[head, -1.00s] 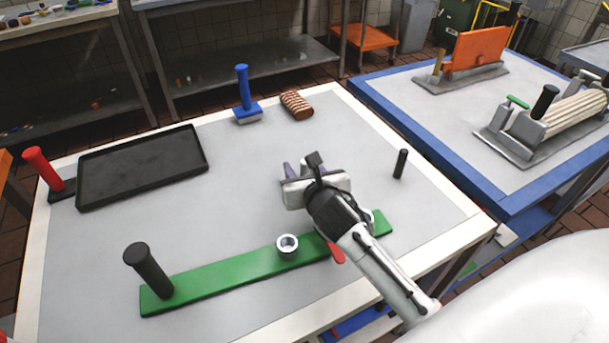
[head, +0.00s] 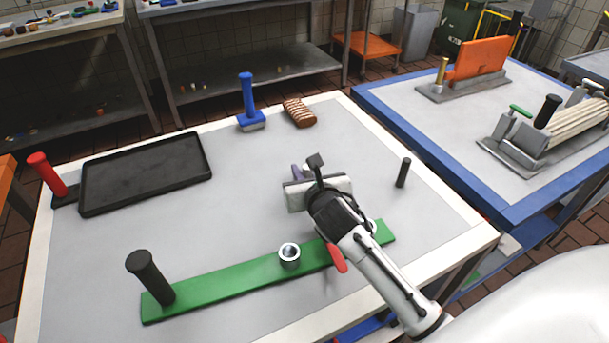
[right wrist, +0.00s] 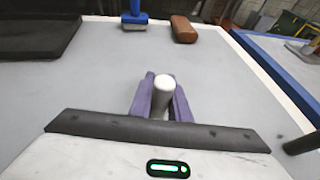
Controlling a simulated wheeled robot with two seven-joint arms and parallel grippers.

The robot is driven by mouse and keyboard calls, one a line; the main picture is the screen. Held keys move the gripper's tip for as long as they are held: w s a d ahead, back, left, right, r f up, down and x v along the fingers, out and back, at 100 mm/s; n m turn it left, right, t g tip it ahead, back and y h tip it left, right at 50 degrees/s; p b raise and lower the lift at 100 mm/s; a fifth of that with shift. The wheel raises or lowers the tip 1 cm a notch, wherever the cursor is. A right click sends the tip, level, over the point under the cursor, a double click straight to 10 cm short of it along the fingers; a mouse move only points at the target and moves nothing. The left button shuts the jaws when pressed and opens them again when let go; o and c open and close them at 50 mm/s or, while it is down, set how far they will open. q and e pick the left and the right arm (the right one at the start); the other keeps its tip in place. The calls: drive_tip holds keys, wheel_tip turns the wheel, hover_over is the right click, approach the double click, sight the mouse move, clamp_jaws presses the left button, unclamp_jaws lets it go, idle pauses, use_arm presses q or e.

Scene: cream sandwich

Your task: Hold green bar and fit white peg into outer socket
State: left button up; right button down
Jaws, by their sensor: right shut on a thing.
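The green bar (head: 222,284) lies flat on the grey table, with an upright black handle (head: 150,277) at its left end. A metal socket (head: 289,255) stands near its middle. Another pale round part, perhaps the second socket, shows near its right end, mostly hidden by my right arm. My right gripper (right wrist: 163,98) is shut on the white peg (right wrist: 165,87), which shows between its purple fingers in the right wrist view. In the head view the right gripper (head: 298,172) is beyond the bar, and its wrist hides the peg. My left gripper is not in view.
A black tray (head: 146,174), red-handled tool (head: 46,172), blue-handled tool (head: 248,100) and brown ridged block (head: 299,112) lie farther back. A short black post (head: 403,172) stands at right. A red piece (head: 337,258) shows beside my right arm. The table middle is clear.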

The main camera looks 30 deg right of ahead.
wheel_tip(320, 180, up, 9)
drive_tip(key=p, duration=0.1)
drive_tip(key=shift+p, duration=0.35)
